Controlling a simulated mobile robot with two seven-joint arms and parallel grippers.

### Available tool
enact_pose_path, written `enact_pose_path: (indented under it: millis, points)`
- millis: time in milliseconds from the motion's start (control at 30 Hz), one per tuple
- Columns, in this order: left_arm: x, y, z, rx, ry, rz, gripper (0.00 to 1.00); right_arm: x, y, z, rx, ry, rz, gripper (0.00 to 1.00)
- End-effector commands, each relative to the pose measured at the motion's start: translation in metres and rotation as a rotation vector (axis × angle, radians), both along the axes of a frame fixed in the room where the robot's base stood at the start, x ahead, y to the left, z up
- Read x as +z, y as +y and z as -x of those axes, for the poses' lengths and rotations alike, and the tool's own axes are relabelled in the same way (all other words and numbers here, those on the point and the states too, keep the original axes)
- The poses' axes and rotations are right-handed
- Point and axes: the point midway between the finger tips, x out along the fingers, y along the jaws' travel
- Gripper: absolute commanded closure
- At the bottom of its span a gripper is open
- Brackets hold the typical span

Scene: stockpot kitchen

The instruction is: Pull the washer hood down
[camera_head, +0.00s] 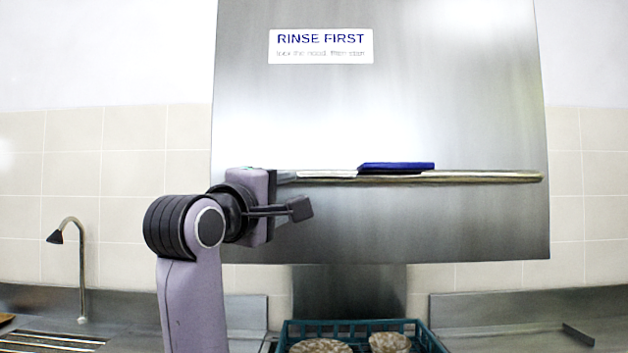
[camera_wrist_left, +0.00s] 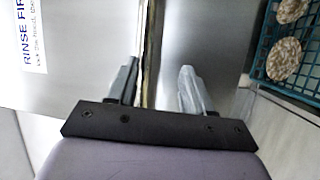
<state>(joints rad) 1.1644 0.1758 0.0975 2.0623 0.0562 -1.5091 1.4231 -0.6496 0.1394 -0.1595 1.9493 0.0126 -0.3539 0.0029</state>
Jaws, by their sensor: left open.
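The washer hood (camera_head: 430,100) is a large brushed-metal box, raised above the rack, with a "RINSE FIRST" label (camera_head: 321,46). A long metal handle bar (camera_head: 490,178) runs across its front. My left gripper (camera_head: 297,192) is at the left end of this bar, with its lower finger below it. In the left wrist view my open gripper (camera_wrist_left: 158,78) has one finger on each side of the bar (camera_wrist_left: 145,45), which lies nearer the left finger. I cannot tell whether a finger touches it. My right gripper is not in view.
A blue object (camera_head: 396,166) sits along the bar's middle. Below the hood stands a teal rack (camera_head: 292,330) with patterned dishes (camera_head: 390,342). A tap (camera_head: 80,265) rises at the left. Metal counter (camera_head: 510,305) lies at the right.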

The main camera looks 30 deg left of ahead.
Motion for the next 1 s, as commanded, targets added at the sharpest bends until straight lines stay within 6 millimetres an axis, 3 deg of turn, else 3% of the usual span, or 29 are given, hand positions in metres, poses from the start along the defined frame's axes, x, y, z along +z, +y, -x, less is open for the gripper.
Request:
enact_pose_path:
  millis: [100,200,700,1000]
  points:
    - [0.017,0.003,0.010,-0.004,-0.030,0.042,0.49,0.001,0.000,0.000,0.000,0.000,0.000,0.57]
    - [0.021,0.004,0.009,-0.005,-0.034,0.053,0.49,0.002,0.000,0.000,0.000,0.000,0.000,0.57]
    - [0.032,0.013,-0.052,-0.005,-0.032,0.051,0.49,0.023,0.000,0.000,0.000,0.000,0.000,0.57]
    - [0.032,0.014,-0.058,-0.005,-0.035,0.051,0.49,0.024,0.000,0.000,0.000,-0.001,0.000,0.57]
